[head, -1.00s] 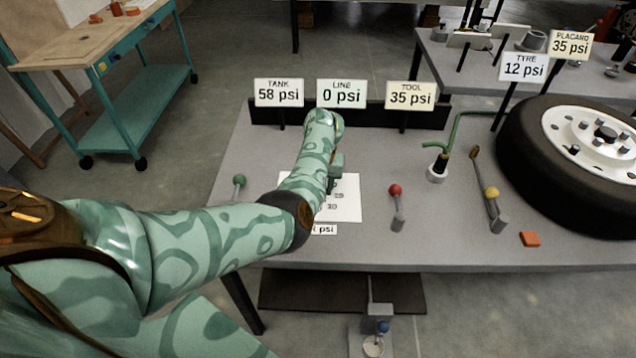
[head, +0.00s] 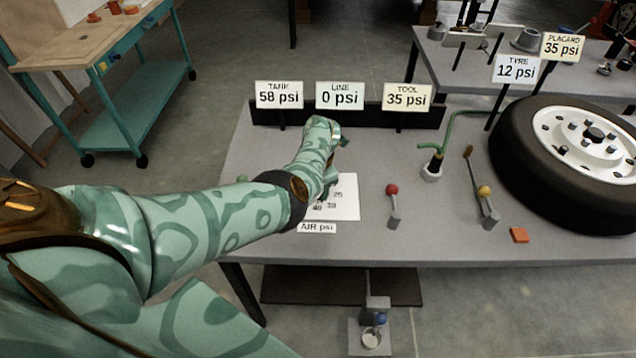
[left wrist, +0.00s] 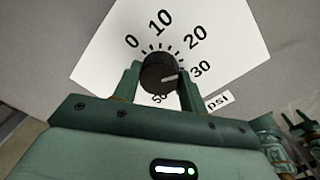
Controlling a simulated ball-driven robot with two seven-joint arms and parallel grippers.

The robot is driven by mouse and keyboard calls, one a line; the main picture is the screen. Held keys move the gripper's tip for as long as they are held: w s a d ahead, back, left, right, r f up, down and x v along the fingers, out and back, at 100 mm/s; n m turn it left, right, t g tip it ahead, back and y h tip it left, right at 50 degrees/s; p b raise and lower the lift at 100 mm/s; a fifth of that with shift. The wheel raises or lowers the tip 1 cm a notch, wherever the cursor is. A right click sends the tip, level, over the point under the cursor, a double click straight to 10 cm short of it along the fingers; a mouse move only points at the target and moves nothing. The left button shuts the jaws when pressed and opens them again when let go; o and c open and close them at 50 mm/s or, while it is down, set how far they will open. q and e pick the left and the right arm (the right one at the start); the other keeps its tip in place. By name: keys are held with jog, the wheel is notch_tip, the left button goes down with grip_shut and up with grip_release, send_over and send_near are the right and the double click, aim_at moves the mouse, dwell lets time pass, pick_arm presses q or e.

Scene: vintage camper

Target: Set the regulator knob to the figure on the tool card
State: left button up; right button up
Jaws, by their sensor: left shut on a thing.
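The regulator knob (left wrist: 158,74) is a round black knob with a pale pointer line, on a white dial sheet (left wrist: 107,55) marked in psi. The line points right, close to the 30 figure. The 40 mark is hidden in the wrist view behind a finger. My left gripper (left wrist: 160,88) is shut on the knob, one finger on each side. In the head view my left arm hides the knob, and the sheet (head: 346,200) shows beside it. The tool card (head: 407,97) reads 35 psi. The line card (head: 340,95) reads 0 psi.
The tank card (head: 279,95) reads 58 psi. A green-balled lever (head: 242,178) is partly hidden by my arm.

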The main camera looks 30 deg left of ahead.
pick_arm(q)
jog(key=m+p, duration=0.1)
jog(key=m, duration=0.3)
jog(key=shift+r+m, duration=0.15)
jog(key=shift+m, duration=0.15)
jog(key=shift+m+p, duration=0.7)
jog(key=shift+m, duration=1.2)
jog(key=o, duration=1)
jog(key=r+p, duration=0.4)
jog(key=r, duration=0.1)
jog(key=r+p, duration=0.9)
jog(key=r, duration=0.2)
jog(key=shift+s+d+p, duration=0.2)
jog(key=shift+s+p, duration=0.15)
jog(key=shift+s, duration=0.05)
